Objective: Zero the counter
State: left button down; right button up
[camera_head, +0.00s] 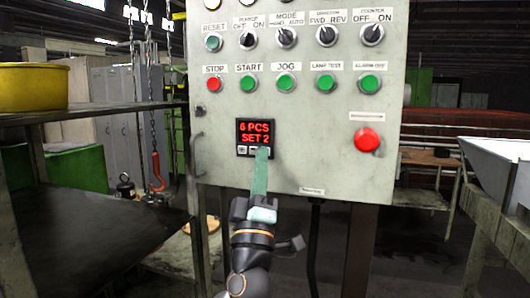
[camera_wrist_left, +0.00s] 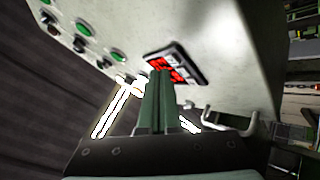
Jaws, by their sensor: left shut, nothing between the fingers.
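The counter (camera_head: 256,132) is a small black panel on the grey control cabinet (camera_head: 225,170). Its red display reads "6 PCS" and "SET 2", with a row of small keys below. My left gripper (camera_head: 263,152) is shut and empty, its green fingertips at the right end of the key row and hiding part of it. I cannot tell whether they touch a key. In the left wrist view the shut fingers (camera_wrist_left: 157,75) point at the counter (camera_wrist_left: 176,65), covering part of its lower edge. My right gripper is not in view.
Above the counter are green buttons such as START (camera_head: 248,87), a red STOP button (camera_head: 214,84) and several black switches (camera_head: 287,36). A red mushroom button (camera_head: 367,140) is at the right. A door handle (camera_head: 198,155) sticks out at the cabinet's left edge.

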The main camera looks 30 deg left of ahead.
pick_arm(q)
jog(key=shift+w, duration=0.1)
dwell(0.4)
jog(key=shift+w+a+p, duration=0.15)
jog(key=shift+w+p, duration=0.2)
jog(key=shift+w, duration=0.1)
dwell(0.4)
jog(key=shift+s+p, duration=0.3)
jog(key=shift+p, duration=0.3)
jog(key=shift+s, duration=0.3)
